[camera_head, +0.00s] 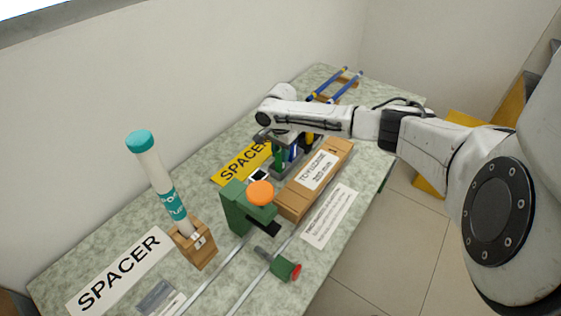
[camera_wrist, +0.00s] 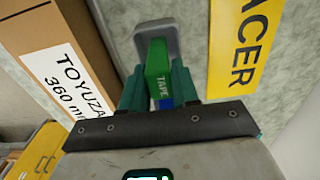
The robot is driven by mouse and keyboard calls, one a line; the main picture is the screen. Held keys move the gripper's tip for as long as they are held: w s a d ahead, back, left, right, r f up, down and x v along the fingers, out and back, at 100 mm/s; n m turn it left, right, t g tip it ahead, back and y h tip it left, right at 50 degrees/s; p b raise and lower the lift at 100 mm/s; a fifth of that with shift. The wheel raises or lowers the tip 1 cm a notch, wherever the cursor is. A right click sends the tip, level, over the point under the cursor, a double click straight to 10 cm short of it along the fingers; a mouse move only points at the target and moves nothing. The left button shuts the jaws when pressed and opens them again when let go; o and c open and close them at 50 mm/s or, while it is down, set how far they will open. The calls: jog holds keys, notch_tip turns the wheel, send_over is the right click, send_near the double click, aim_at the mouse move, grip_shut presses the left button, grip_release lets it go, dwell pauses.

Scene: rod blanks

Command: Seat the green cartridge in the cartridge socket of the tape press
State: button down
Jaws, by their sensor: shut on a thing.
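My gripper (camera_wrist: 158,80) has its teal fingers shut on the green cartridge (camera_wrist: 157,60), which is marked TAPE. In the head view my gripper (camera_head: 284,147) is over the grey cartridge holder (camera_head: 285,174), beyond the press. The holder's rounded grey end (camera_wrist: 172,32) shows past the cartridge in the wrist view. I cannot tell whether the cartridge still touches the holder. A blue part (camera_wrist: 167,102) shows just below the green cartridge. The green tape press (camera_head: 238,208) with an orange knob (camera_head: 260,193) stands nearer on the table. Its cartridge socket is not clear to see.
A long cardboard box (camera_head: 300,195) lies right of the holder and press. A yellow SPACER sign (camera_head: 240,163) lies to the left. A white-and-teal rod (camera_head: 155,180) leans in a wooden block (camera_head: 195,245). Metal rails (camera_head: 213,277) run in front. Blue rods (camera_head: 345,90) lie at the back.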

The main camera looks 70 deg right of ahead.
jog(key=shift+r, duration=0.1)
jog(key=shift+r, duration=0.45)
jog(key=s+a+r+b, duration=0.1)
jog(key=s+a+r, duration=0.5)
jog(key=s+r, duration=0.6)
jog(key=shift+s+a, duration=0.2)
jog(key=shift+s, duration=0.05)
